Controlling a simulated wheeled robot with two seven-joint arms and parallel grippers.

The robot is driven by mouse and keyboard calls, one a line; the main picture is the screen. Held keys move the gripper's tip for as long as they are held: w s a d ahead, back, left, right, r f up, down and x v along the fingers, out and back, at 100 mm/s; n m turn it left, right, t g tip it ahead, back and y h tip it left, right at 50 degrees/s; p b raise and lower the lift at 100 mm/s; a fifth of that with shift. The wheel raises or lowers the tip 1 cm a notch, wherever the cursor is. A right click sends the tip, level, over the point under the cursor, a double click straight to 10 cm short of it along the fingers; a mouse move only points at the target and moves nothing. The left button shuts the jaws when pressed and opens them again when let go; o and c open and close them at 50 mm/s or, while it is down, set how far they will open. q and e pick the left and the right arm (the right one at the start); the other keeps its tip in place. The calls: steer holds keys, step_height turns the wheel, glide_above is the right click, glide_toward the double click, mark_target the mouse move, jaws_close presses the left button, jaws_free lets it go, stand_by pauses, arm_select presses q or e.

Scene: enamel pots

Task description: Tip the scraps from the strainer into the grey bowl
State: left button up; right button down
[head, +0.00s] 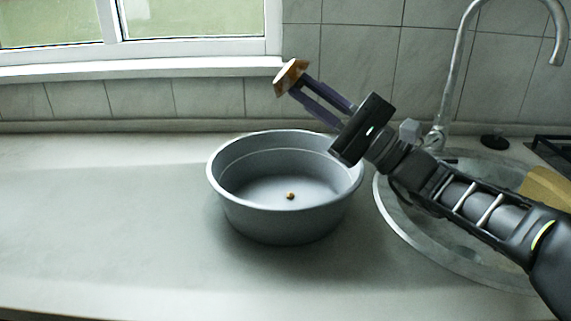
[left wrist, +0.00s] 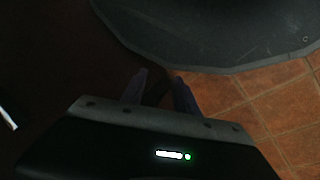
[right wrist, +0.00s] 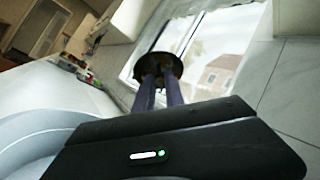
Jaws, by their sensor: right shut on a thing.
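The grey bowl (head: 230,207) stands on the counter in the middle of the head view. A small brown scrap (head: 290,195) lies on its floor. My right gripper (head: 294,82) is shut on the strainer (head: 289,74), a small brown-orange piece with a pale face, above and behind the bowl's back rim. The strainer is tilted and apart from the bowl. It shows as a dark round shape in the right wrist view (right wrist: 160,63); its inside is hidden. My left gripper (left wrist: 160,76) shows only in the left wrist view, open and empty above the floor.
A round steel sink (head: 400,225) with a tall tap (head: 453,75) is right of the bowl, partly under my right arm. A wooden board (head: 547,187) lies at its right side. The counter (head: 100,220) left of the bowl is clear. A window and tiled wall stand behind.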

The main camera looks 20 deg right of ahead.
step_height(320, 180, up, 3)
steer(key=shift+p, duration=0.8)
step_height(320, 180, down, 3)
steer(key=b, duration=0.3)
steer(key=shift+r, duration=0.1)
